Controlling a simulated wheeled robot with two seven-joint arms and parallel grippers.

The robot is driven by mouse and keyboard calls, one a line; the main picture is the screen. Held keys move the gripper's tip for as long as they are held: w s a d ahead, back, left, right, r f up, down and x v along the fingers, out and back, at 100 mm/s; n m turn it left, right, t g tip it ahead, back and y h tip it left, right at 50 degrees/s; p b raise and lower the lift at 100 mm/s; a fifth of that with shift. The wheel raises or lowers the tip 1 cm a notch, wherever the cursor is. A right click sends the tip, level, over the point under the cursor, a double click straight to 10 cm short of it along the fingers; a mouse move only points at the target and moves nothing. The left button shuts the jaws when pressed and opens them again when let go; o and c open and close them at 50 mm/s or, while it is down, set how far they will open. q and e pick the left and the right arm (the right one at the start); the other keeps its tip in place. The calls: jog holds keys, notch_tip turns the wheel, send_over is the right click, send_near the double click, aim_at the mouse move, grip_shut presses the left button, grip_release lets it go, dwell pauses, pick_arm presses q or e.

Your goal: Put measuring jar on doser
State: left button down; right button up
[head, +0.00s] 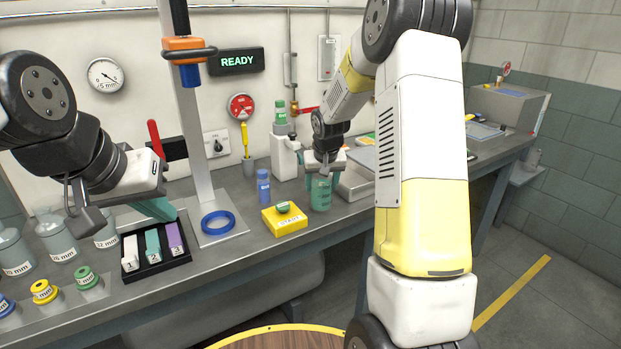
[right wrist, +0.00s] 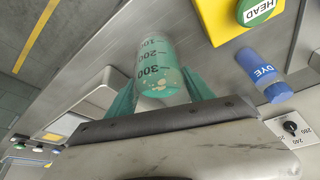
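The measuring jar (head: 320,193) is clear with green liquid and stands upright at the counter's front. In the right wrist view the jar (right wrist: 158,70) shows marks 100 to 300, with a teal finger against each side. My right gripper (head: 325,168) is shut on its upper part. I cannot tell whether the jar's base touches the counter. A white unit (head: 285,158) with a green bottle on top, possibly the doser, stands behind and left of the jar. My left gripper (head: 158,209) hangs above the black tray; its finger gap is hidden.
A yellow box with a green button (head: 284,219) and a blue DYE bottle (head: 263,187) stand left of the jar. A metal-topped device (head: 356,184) is close on its right. Numbered blocks fill the black tray (head: 180,258). A blue ring (head: 218,223) lies on a stand's base.

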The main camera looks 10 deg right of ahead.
jog(key=o, duration=0.5)
jog(key=v, duration=0.7)
jog(key=shift+s+r, duration=0.2)
jog(key=shift+r, duration=0.15)
grip_shut()
dwell(1.2)
jog(key=s+a+r+t, duration=0.1)
jog(key=s+a+r, duration=0.1)
jog(key=s+r, duration=0.85)
jog(key=s+a+r+n+y, duration=0.1)
jog(key=s+a+y, duration=0.1)
jog(key=s, duration=1.7)
jog(key=shift+s+a+t, duration=0.35)
jog(key=shift+t, duration=0.05)
